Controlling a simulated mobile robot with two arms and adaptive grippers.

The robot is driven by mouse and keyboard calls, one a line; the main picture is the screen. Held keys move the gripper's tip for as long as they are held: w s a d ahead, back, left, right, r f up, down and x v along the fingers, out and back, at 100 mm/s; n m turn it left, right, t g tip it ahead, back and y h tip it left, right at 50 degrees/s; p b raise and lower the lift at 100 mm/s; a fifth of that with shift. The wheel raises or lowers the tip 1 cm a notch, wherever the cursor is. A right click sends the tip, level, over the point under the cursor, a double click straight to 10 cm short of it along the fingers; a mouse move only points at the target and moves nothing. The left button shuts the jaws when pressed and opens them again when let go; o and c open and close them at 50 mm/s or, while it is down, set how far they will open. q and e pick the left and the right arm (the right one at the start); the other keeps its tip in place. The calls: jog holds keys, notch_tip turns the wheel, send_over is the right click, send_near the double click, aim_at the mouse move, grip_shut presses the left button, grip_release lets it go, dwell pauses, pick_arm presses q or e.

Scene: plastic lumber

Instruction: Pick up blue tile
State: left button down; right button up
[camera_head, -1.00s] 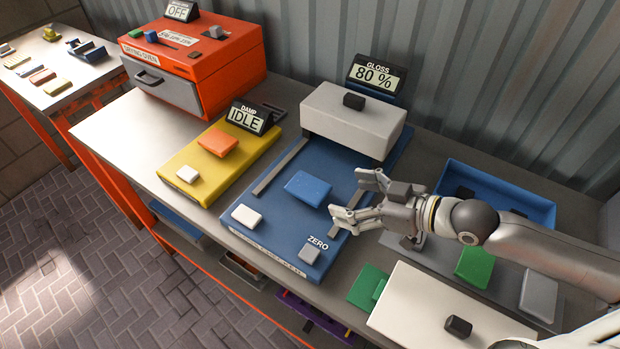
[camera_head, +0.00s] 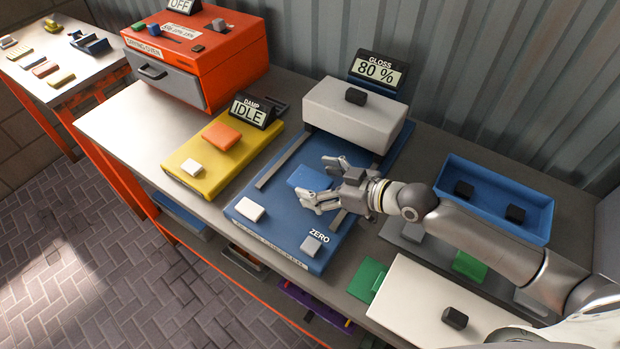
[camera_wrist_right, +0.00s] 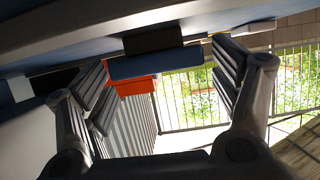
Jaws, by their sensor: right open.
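The blue tile (camera_head: 304,175) lies flat on the blue gloss meter's bed (camera_head: 270,213), between its two grey rails. My right gripper (camera_head: 315,178) is open, its fingers pointing left at the tile's right end, one finger toward the back and one toward the front. The fingers partly cover the tile in the head view. In the right wrist view, the blue tile (camera_wrist_right: 155,66) shows ahead between the spread fingers (camera_wrist_right: 165,82); contact cannot be told. My left gripper is not in view.
The gloss meter's white housing (camera_head: 350,112) stands behind the tile; its display reads 80 %. The yellow damp meter (camera_head: 190,164) with an orange tile (camera_head: 221,137) is left. A blue tray (camera_head: 480,205) and a white board (camera_head: 420,303) lie right.

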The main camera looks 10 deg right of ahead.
jog(key=shift+w+a+f, duration=0.1)
jog(key=shift+w+a, duration=0.1)
jog(key=shift+a, duration=0.1)
jog(key=c, duration=1.1)
